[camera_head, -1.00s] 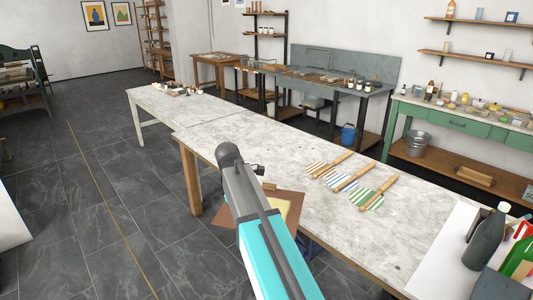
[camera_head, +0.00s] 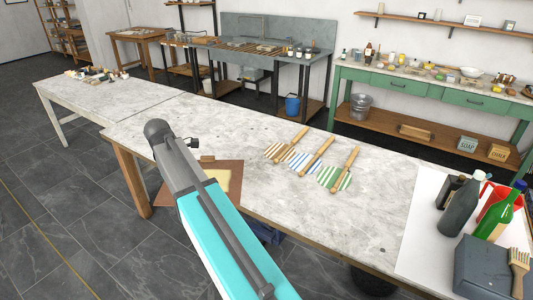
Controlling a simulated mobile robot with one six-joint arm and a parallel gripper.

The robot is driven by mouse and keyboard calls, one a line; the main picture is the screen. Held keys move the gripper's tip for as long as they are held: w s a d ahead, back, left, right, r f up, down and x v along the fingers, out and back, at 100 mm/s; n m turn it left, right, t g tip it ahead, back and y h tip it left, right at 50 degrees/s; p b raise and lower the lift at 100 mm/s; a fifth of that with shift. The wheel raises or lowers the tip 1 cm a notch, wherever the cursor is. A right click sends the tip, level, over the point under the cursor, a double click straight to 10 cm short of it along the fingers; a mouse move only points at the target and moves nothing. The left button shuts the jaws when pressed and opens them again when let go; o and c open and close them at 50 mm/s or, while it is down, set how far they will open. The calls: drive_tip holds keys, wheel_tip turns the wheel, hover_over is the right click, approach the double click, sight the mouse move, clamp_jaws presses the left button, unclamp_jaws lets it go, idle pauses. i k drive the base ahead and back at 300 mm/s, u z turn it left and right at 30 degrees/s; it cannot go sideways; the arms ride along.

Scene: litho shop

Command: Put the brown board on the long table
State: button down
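The brown board (camera_head: 230,168), with a pale yellow panel on its face, is partly hidden behind my grey and turquoise arm. It overlaps the near edge of the long table (camera_head: 370,205), with its left part in front of the floor. It keeps its place beside my arm as the view turns, so it appears held. My gripper's fingers are hidden behind the arm, and the gap between board and tabletop cannot be judged.
Striped paddle-like tools with wooden handles (camera_head: 312,156) lie mid-table. At the right end are a white sheet (camera_head: 420,235), a dark bottle (camera_head: 459,208), a green bottle (camera_head: 497,213), a grey box (camera_head: 482,268) and a brush (camera_head: 518,268). The tabletop left of the tools is clear.

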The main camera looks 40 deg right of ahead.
sight(223, 144)
drive_tip(key=i, duration=1.55)
drive_tip(key=u, duration=1.1)
